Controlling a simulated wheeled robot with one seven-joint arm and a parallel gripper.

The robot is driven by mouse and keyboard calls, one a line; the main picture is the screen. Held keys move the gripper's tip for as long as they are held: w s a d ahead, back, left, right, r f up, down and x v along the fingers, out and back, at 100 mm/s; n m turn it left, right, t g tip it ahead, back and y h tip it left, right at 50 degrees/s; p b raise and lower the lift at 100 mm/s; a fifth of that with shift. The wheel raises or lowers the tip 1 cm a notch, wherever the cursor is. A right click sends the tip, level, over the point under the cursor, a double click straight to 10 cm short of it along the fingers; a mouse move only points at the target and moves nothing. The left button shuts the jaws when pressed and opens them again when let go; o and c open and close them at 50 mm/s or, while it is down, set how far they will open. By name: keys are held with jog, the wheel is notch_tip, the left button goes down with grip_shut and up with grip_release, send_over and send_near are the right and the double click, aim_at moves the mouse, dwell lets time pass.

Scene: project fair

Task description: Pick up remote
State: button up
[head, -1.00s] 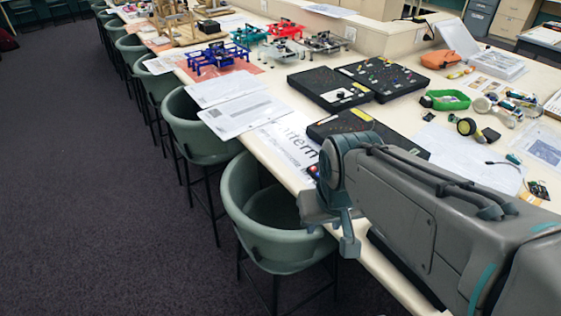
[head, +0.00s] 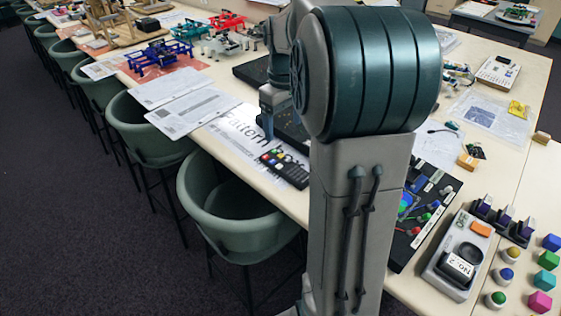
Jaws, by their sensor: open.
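The remote (head: 284,168) is a dark slab with small coloured buttons. It lies on the white table (head: 240,181) near its front edge, over a printed paper sheet (head: 236,130) with large letters. My gripper (head: 268,133) points down just beyond the remote's upper left end and looks apart from it. I take it as open and empty. One finger shows; the other is hidden or not clear, and my arm covers the table to the right of the remote.
Green chairs (head: 232,205) line the table's front. Blue (head: 160,57) and red (head: 226,20) frame models stand toward the back. A black board with coloured parts (head: 428,210) and a grey device (head: 456,256) lie right of my arm. The carpet on the left is clear.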

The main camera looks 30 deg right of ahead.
send_over(286, 165)
jog(key=f, duration=0.8)
jog(key=shift+a+f, duration=0.25)
jog(key=shift+a, duration=0.15)
jog(key=shift+d+f, duration=0.2)
jog(key=shift+f, duration=1.15)
jog(key=shift+d+f, duration=0.15)
jog(key=shift+f, duration=1.15)
jog(key=c, duration=1.1)
